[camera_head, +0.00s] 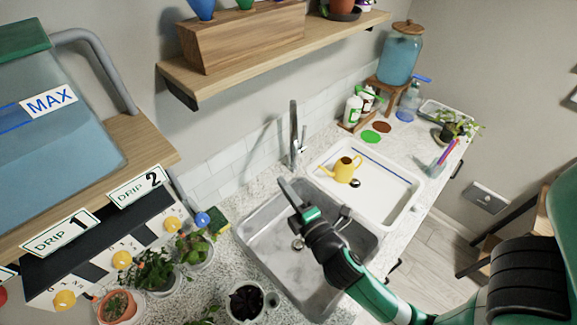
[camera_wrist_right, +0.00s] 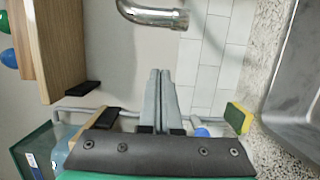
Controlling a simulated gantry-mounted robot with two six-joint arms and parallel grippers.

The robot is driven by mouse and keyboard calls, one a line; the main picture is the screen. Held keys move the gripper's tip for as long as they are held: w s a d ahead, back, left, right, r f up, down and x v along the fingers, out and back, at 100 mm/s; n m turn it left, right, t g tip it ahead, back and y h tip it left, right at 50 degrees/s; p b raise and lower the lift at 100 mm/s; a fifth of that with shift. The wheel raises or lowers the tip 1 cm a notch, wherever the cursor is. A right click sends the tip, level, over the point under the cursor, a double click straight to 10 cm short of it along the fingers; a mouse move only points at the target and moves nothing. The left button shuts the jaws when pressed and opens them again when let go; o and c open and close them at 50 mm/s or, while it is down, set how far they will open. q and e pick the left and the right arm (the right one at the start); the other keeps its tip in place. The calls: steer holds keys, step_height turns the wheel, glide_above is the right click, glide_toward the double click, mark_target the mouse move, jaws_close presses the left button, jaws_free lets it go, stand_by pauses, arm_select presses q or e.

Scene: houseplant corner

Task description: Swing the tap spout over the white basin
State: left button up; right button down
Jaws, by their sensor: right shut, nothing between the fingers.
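The chrome tap (camera_head: 293,140) stands upright at the back of the counter, between the steel sink (camera_head: 262,226) and the white basin (camera_head: 385,197). Which way its spout points is hard to tell in the head view. In the right wrist view the curved end of the spout (camera_wrist_right: 153,14) shows at the top, beyond my fingertips and apart from them. My right gripper (camera_head: 284,184) is shut and empty above the steel sink, in front of the tap. It also shows in the right wrist view (camera_wrist_right: 160,72). My left gripper is not in view.
A yellow watering can (camera_head: 342,170) sits in the white basin. Potted plants (camera_head: 194,248) and a sponge (camera_head: 218,219) stand left of the sink. A wooden shelf (camera_head: 270,60) hangs above. Bottles (camera_head: 352,110) and a blue dispenser (camera_head: 400,58) stand behind the basin.

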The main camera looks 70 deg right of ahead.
mark_target(293, 146)
steer(key=w+d+p, duration=0.1)
steer(key=d+p, duration=0.1)
steer(key=d, duration=0.4)
steer(key=shift+w+p, duration=0.2)
steer(key=shift+p, duration=0.15)
steer(key=shift+w, duration=0.1)
